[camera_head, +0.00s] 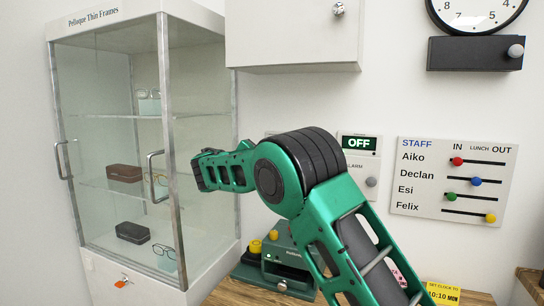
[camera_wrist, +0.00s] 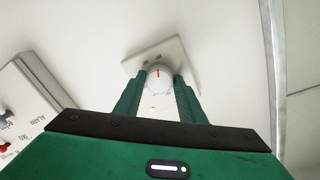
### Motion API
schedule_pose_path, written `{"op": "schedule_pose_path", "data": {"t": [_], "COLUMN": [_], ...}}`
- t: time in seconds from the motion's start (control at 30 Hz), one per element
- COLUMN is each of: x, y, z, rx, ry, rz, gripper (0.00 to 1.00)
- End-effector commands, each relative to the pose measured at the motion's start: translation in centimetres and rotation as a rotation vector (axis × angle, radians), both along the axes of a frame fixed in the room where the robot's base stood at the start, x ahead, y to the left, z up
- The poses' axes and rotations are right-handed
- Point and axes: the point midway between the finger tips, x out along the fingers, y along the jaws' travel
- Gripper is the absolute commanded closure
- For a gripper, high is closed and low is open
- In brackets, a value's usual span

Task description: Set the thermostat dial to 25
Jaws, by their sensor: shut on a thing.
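The thermostat dial (camera_wrist: 159,74) is a round white knob with a red pointer line, in the wrist view. It sits on a pale square wall plate (camera_wrist: 184,55). The red line points nearly straight up in that picture. Small marks stand on the plate around the dial, too small to read, so I cannot tell the setting. My gripper (camera_wrist: 160,84) has one finger on each side of the dial and is shut on it. In the head view my green arm covers the dial, and I cannot make out the fingertips there.
A glass cabinet (camera_head: 98,165) with eyeglasses and cases stands left of my arm. A white wall cupboard (camera_head: 290,35) hangs above it. To the right are an alarm panel (camera_head: 363,170) showing OFF and a staff board (camera_head: 450,182). A green machine (camera_head: 283,262) stands on the counter below.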

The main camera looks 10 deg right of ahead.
Motion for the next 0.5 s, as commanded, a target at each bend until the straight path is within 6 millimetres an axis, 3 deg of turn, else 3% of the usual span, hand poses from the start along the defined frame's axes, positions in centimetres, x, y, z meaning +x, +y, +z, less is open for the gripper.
{"op": "schedule_pose_path", "data": {"t": [0.37, 0.4, 0.47, 0.5], "x": [0.03, 0.03, 0.03, 0.03], "y": [-0.03, -0.04, -0.04, -0.03], "z": [-0.4, -0.39, -0.35, -0.3], "rx": [0.005, 0.005, 0.004, 0.004], "ry": [0.004, 0.004, 0.004, 0.003], "rz": [-0.001, -0.001, -0.001, -0.002], "gripper": [0.86, 0.59, 0.45, 0.45]}}
